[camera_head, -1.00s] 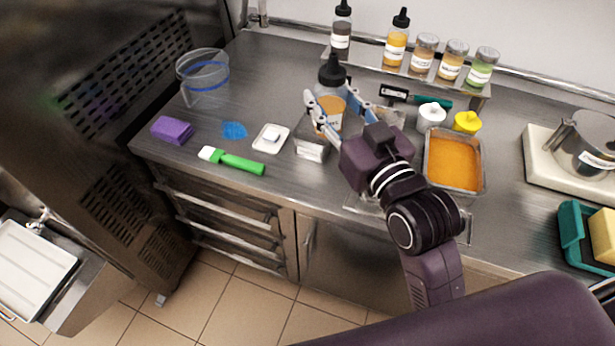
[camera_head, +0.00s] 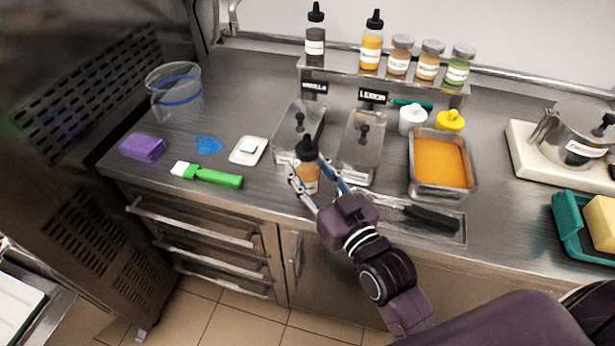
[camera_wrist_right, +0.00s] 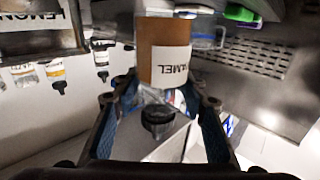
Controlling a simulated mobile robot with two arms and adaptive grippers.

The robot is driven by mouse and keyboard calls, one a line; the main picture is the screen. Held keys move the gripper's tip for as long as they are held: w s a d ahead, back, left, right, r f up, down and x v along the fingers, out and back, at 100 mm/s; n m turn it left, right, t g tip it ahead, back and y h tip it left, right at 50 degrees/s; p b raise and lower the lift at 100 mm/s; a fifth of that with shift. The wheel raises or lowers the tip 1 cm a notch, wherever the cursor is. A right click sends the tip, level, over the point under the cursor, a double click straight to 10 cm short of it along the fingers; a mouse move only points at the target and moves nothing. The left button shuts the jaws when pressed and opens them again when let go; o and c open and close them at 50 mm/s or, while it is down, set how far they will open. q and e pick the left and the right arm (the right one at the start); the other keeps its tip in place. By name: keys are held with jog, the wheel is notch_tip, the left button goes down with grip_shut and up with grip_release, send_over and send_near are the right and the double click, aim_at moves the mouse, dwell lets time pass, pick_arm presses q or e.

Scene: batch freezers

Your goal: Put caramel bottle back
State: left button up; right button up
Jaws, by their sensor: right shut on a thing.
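The caramel bottle (camera_head: 308,180) has a black cap and a brown-orange body. It is near the counter's front edge, in front of the metal tubs. My right gripper (camera_head: 309,174) is shut on it, with blue-padded fingers on both sides. In the right wrist view the bottle (camera_wrist_right: 165,52) shows a label ending in "AMEL", upside down, between the fingers (camera_wrist_right: 158,110). I cannot tell whether its base touches the counter. My left gripper is not in view.
A raised back shelf (camera_head: 342,72) holds a dark bottle (camera_head: 315,46), a yellow bottle (camera_head: 372,52) and several jars; a gap lies between the bottles. An orange-filled pan (camera_head: 441,160) sits right.

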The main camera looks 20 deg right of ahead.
aim_at(314, 187)
jog(key=shift+f, duration=1.3)
jog(key=shift+f, duration=0.2)
jog(key=o, duration=1.2)
